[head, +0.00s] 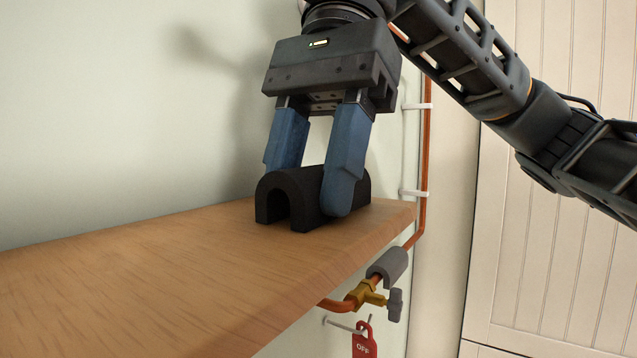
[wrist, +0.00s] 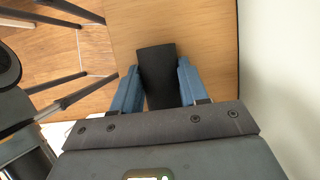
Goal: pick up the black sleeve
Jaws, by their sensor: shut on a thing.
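The black sleeve (head: 288,192) is a half-round, arch-shaped piece with an open channel underneath. It is at the right end of the wooden shelf (head: 150,275), channel side down, and looks to be on the shelf top or very close to it. My gripper (head: 312,185) points down with its two blue fingers shut on either side of the sleeve. In the wrist view the sleeve (wrist: 158,72) sits between both fingers, its far end sticking out past them. The near finger hides part of the sleeve in the head view.
A copper pipe (head: 426,150) runs down the wall past the shelf's right end. Below the shelf edge are a grey sleeve (head: 389,264), a brass valve (head: 366,294) and a red OFF tag (head: 364,342). The shelf's left part is clear. A panelled cabinet (head: 560,230) stands right.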

